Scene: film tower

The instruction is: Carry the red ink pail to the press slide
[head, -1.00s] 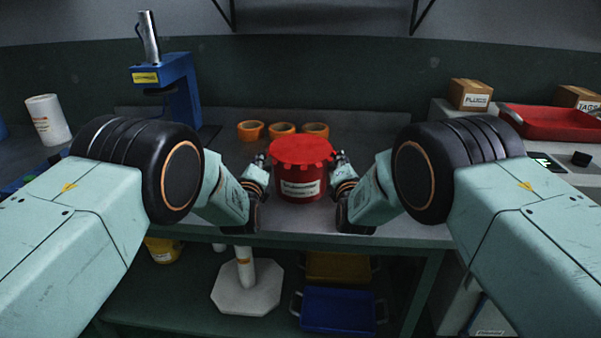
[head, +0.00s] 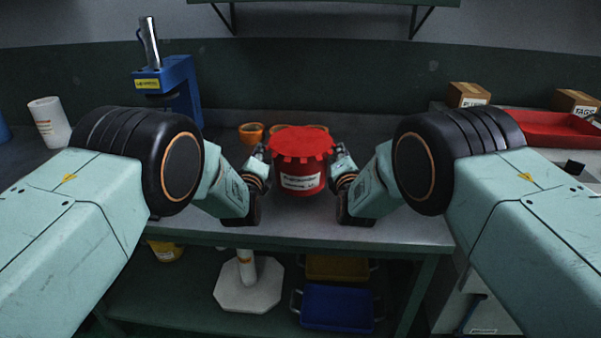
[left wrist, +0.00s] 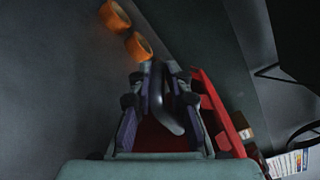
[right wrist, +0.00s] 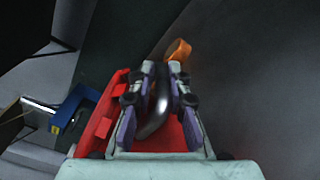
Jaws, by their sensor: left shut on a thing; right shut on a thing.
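The red ink pail (head: 300,178) has a scalloped red lid and a white label. It is upright between my two grippers, seemingly a little above the bench. My left gripper (head: 262,156) is shut on a dark curved handle (left wrist: 165,105) on the pail's left side. My right gripper (head: 339,158) is shut on the matching handle (right wrist: 160,108) on its right side. Red parts of the pail show behind the fingers in both wrist views. A blue press-like device (head: 183,88) with a metal lever stands at the back left; I cannot make out a slide on it.
Orange tape rolls (head: 251,132) lie behind the pail, partly hidden. A white roll (head: 48,122) stands far left. A red tray (head: 550,127) and cardboard boxes (head: 468,94) are at the right. A blue tray (head: 337,308) is on the shelf below. The bench front (head: 310,228) is clear.

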